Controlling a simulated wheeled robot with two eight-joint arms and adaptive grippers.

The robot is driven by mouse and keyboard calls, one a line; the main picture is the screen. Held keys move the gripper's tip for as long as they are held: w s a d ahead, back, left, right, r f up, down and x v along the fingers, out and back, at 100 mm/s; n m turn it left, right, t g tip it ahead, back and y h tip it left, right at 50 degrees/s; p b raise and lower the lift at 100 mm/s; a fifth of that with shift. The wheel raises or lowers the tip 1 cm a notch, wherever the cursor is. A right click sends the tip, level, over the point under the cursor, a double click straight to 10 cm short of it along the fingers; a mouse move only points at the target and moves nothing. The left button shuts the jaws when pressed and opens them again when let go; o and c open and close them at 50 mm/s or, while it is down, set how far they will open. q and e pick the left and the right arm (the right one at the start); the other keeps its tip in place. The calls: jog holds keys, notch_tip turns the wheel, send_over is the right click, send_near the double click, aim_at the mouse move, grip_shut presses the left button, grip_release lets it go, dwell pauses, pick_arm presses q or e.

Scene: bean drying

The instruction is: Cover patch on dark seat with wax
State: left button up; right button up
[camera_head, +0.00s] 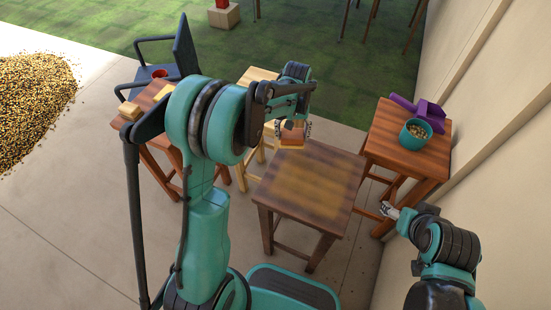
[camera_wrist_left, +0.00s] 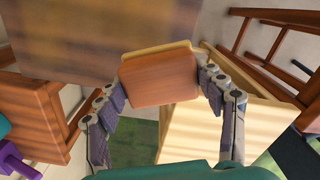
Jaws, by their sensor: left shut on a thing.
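The dark seat (camera_head: 322,205) is the top of a brown stool in the middle of the head view. A paler yellowish-brown patch (camera_head: 306,183) shows on its middle. My left gripper (camera_head: 293,135) is shut on a brown block with a yellow layer along one side (camera_wrist_left: 160,80), at the seat's far edge. In the left wrist view its fingers grip the block from both sides, and the dark seat (camera_wrist_left: 75,40) is blurred beyond it. Whether the block touches the seat is unclear. My right gripper (camera_head: 390,209) is low beside the right stool, its opening too small to judge.
The right stool (camera_head: 385,145) bears a teal bowl of beans (camera_head: 415,132) and a purple object (camera_head: 425,110) near the wall. A pale wooden stool (camera_head: 255,75) stands behind the dark seat. A yellow block (camera_head: 130,111) lies on the left stool (camera_head: 150,97). A bean pile (camera_head: 35,100) is far left.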

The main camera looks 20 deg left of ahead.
pick_arm(q)
jog(key=shift+r+p, duration=0.75)
jog(key=shift+r, duration=0.6)
jog(key=shift+s+f, duration=0.1)
